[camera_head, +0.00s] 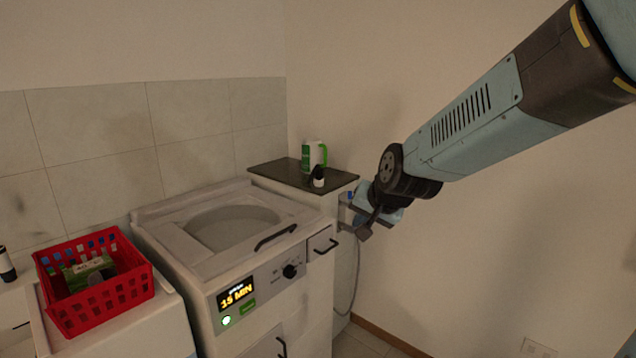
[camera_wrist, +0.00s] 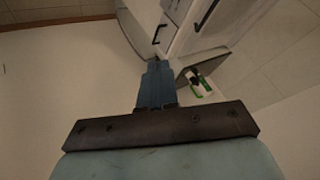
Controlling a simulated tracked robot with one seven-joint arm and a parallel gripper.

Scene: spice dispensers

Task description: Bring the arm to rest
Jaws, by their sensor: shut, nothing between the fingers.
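My arm reaches in from the upper right of the head view, sloping down to the left. My gripper (camera_head: 352,232) is at its end, in front of the right side of the small counter. In the wrist view my gripper (camera_wrist: 158,66) shows as blue fingers close together, shut with nothing between them. The fingers look apart from the counter and the washing machine, though the exact gap is hard to judge.
A washing machine (camera_head: 165,240) stands left of my gripper. A dark countertop (camera_head: 275,172) holds a green-and-white bottle (camera_head: 309,157) and a small black-and-white dispenser (camera_head: 318,177). A red basket (camera_head: 100,302) is at lower left. Bare wall lies right.

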